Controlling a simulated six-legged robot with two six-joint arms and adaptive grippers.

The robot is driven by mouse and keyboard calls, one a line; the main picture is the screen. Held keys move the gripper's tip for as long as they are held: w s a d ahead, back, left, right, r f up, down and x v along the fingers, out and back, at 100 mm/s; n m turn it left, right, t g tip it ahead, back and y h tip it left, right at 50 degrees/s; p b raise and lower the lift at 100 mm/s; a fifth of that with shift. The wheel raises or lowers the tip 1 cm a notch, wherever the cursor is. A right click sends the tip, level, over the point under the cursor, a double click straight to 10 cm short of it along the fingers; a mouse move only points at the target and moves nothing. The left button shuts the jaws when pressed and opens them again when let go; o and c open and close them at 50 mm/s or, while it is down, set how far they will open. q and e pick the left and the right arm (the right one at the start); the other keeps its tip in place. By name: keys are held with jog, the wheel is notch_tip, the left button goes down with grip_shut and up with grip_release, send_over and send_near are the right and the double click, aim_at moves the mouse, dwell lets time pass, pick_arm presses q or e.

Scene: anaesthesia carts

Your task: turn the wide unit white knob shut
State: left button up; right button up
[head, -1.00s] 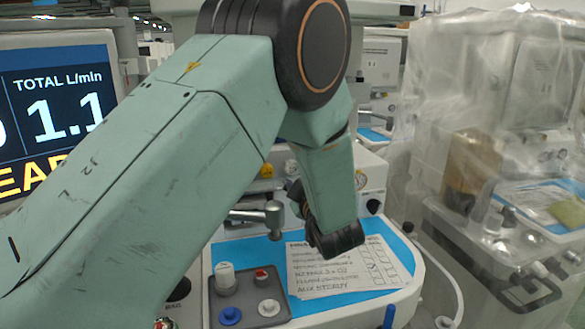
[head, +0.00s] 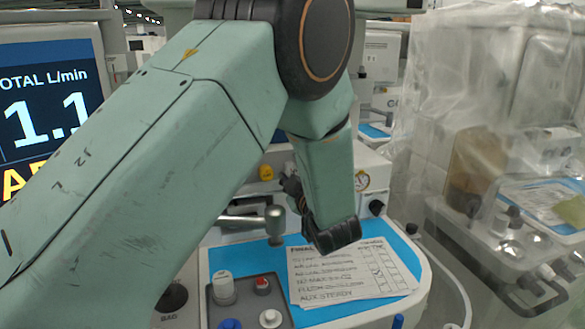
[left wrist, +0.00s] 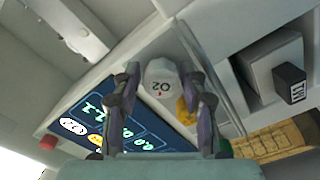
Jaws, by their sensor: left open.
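The white knob (left wrist: 162,82), marked O2, sits on the unit's panel in the left wrist view. My left gripper (left wrist: 160,74) is open, with one finger on each side of the knob. I cannot tell whether the fingers touch it. In the head view my left arm comes in from the left and its wrist is bent down at the panel. There the arm hides the white knob, and the gripper shows only as a dark part (head: 294,190). A yellow knob (head: 266,173) is beside that spot; it also shows in the left wrist view (left wrist: 186,111), partly behind a finger.
A paper checklist (head: 345,272) lies on the blue mat (head: 408,250) below the panel. A grey tray (head: 222,312) with several small caps is at its left. A metal bar (head: 273,222) juts out beside my wrist. A plastic-draped cart (head: 480,120) stands at the right.

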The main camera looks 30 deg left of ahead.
pick_arm(q)
jog(key=shift+w+a+f, duration=0.25)
jog(key=shift+s+d+r, duration=0.3)
jog(key=shift+s, duration=0.05)
jog(key=shift+c, duration=1.2)
jog(key=shift+w+a, duration=0.1)
jog(key=c, duration=0.6)
jog(key=shift+c, duration=0.2)
jog(key=shift+r+m+p, duration=0.1)
jog(key=shift+m+p, duration=0.65)
jog(key=shift+m, duration=0.15)
jog(key=m+p, duration=0.2)
jog(key=m, duration=0.1)
jog(key=shift+m+p, duration=1.4)
jog(key=shift+m, duration=0.6)
